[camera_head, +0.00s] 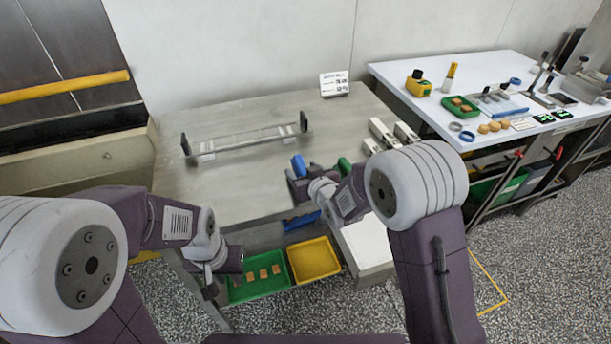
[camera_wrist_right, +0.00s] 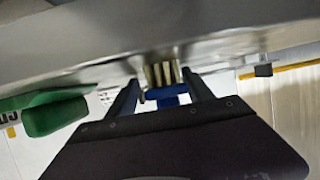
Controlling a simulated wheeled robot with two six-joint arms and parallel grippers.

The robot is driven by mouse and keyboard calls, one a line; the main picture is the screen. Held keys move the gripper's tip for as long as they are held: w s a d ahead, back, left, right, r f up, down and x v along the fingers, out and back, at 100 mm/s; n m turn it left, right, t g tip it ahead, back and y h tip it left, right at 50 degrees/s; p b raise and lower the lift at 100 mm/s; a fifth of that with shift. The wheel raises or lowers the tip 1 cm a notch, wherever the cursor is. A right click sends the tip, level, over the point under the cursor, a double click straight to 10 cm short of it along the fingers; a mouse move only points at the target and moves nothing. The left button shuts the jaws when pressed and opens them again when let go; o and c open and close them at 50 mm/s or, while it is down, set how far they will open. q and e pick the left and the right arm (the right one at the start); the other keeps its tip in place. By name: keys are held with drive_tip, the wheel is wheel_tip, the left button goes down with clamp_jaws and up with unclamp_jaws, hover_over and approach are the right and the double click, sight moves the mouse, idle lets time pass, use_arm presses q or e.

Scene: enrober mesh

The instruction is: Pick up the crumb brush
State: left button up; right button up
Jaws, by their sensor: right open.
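A blue brush with pale tan bristles, which I take as the crumb brush (camera_wrist_right: 165,90), shows between the fingers of my right gripper (camera_wrist_right: 162,80) in the wrist view. The fingers stand on either side of it with gaps, open. In the head view a blue handle (camera_head: 299,165) sticks up beside my right gripper (camera_head: 297,186) at the front right of the steel table; the brush's lower part is hidden there. My left gripper (camera_head: 235,262) is low at the table's front left, above a green tray; its fingertips cannot be made out.
A green handle (camera_head: 344,165) stands close to the right gripper, and shows in the wrist view (camera_wrist_right: 55,116). A rail with end plates (camera_head: 250,142) lies on the steel table (camera_head: 230,190). Below are a green tray (camera_head: 240,293) and a yellow tray (camera_head: 314,260).

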sight(303, 163)
drive_tip(key=shift+r, duration=0.1)
drive_tip(key=c, duration=0.4)
clamp_jaws()
wheel_tip(303, 163, up, 18)
drive_tip(key=p, duration=0.3)
